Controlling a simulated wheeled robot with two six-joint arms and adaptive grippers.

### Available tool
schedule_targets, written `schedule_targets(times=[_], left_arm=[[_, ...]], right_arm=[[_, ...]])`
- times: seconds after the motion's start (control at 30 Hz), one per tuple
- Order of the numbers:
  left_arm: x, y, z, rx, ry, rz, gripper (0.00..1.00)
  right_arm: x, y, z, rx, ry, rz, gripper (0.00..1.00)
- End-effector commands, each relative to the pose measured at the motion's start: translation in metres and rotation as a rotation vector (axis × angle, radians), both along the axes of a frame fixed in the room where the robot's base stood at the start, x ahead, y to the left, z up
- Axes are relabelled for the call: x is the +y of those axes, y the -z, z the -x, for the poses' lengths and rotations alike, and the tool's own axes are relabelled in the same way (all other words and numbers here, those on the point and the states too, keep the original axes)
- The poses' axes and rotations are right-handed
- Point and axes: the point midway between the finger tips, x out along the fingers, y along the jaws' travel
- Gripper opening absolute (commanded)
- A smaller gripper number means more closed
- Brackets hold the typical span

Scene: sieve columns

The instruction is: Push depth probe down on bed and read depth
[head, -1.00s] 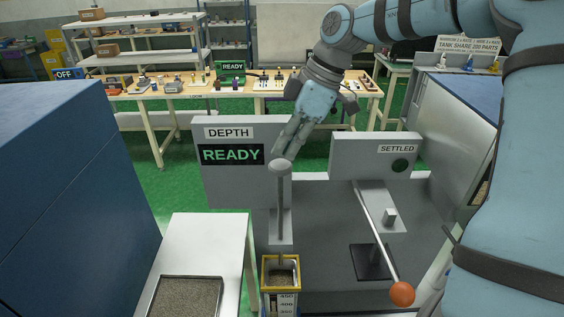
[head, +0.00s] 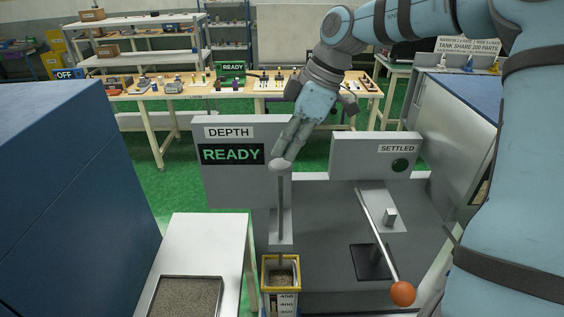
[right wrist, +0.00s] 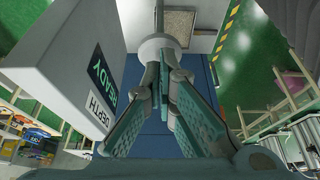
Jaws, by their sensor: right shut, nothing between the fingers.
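The depth probe (head: 281,205) is an upright grey rod with a round pale knob (head: 280,165) on top, above a yellow-rimmed column (head: 265,273) that holds a granular bed (head: 281,276). The display (head: 231,154) behind it is headed DEPTH and reads READY in green. My right gripper (head: 285,150) is shut and empty, with its fingertips at the knob from above, seemingly touching it. In the right wrist view the knob (right wrist: 159,44) is just beyond the closed fingertips (right wrist: 162,62). My left gripper is not in view.
A lever with an orange ball (head: 402,293) stands to the right, below a SETTLED panel (head: 375,157) with a dark green lamp. A white table with a tray of grains (head: 185,298) is at the left. Blue cabinets flank the station.

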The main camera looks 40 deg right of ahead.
Motion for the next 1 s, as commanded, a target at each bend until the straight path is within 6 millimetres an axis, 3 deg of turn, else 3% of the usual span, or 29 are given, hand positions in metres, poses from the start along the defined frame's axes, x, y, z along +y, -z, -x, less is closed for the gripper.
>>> schedule_targets(times=[1.0], left_arm=[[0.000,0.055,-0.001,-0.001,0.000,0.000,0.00]], right_arm=[[0.000,0.066,0.000,0.001,0.001,-0.001,0.00]])
